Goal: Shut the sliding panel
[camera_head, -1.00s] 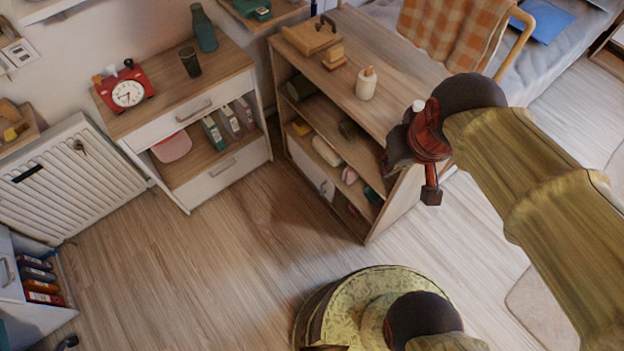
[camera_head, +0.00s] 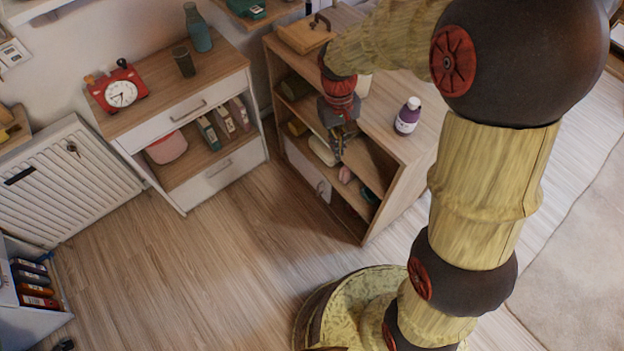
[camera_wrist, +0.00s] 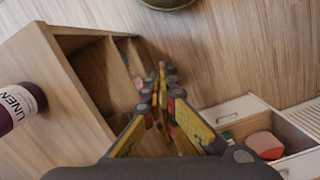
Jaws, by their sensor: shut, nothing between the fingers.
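The white sliding panel (camera_head: 306,168) with a small round pull stands in the lower front of the wooden shelf cabinet (camera_head: 395,205). It covers the left part of that level, and the right part is open, with small items showing inside. My gripper (camera_head: 337,155) points down at the cabinet's open front, just above and right of the panel; I cannot tell whether it touches anything. In the wrist view my gripper (camera_wrist: 161,75) has its fingers together and empty, beside the cabinet's open compartments (camera_wrist: 98,75). The panel is not clearly visible there.
A purple bottle (camera_head: 407,116) and a wooden box (camera_head: 305,35) stand on the cabinet top. The floor (camera_head: 200,260) before the cabinet is clear.

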